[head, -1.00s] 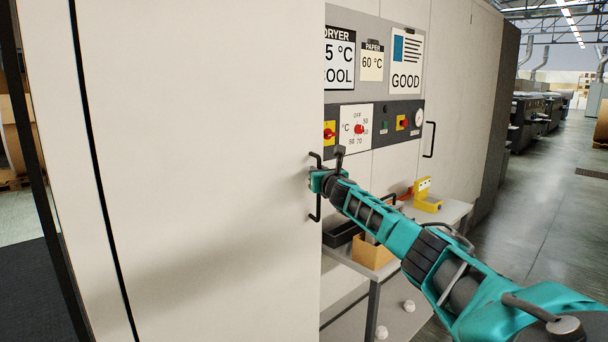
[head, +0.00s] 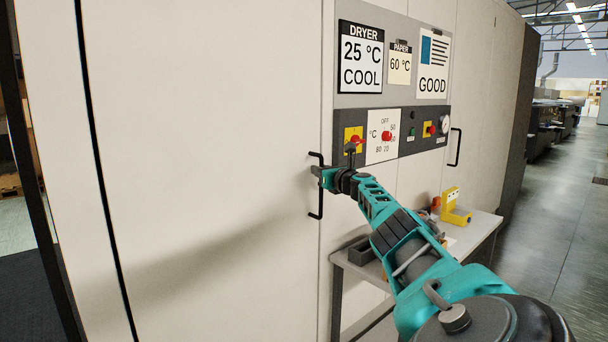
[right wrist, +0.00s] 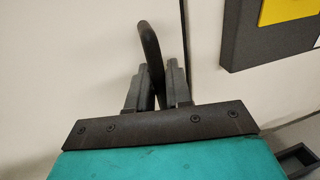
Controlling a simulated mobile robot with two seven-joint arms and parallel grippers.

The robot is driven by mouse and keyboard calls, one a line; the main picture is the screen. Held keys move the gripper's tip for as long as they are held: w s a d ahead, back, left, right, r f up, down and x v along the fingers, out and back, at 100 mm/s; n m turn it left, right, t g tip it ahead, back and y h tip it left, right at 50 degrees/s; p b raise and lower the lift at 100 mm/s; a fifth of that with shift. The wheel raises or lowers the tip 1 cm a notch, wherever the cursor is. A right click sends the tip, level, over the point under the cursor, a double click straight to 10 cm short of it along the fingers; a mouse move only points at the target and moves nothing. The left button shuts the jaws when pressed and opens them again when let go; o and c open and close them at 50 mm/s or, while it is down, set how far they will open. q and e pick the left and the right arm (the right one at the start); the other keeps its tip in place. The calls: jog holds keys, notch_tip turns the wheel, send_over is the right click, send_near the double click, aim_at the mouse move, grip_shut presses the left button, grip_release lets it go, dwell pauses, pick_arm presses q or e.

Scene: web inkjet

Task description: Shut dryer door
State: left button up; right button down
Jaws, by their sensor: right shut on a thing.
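The dryer door (head: 200,120) is the large cream panel filling the left of the head view. Its right edge lies close along the panel that carries the controls, with only a thin seam showing. My right gripper (head: 318,172) is shut on the black door handle (head: 316,212) near that edge. In the right wrist view the handle (right wrist: 151,50) curves up between the two fingers (right wrist: 157,92), and the seam runs just right of it. My left gripper is not in view.
Right of the door is a control panel (head: 408,146) with red knobs, below signs reading "25 °C COOL" and "GOOD". A side table (head: 484,226) holds a dark tray (head: 361,251) and a yellow device (head: 453,208). Open floor (head: 560,200) lies at the right.

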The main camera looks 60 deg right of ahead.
jog(key=shift+w+d+r, duration=0.15)
jog(key=shift+r, duration=0.25)
jog(key=shift+w, duration=0.1)
jog(key=c, duration=1.4)
grip_release()
jog(key=shift+w, duration=0.15)
jog(key=shift+o, duration=0.8)
jog(key=shift+w+d+f, duration=0.1)
jog(key=shift+f, duration=0.1)
jog(key=shift+f, duration=0.15)
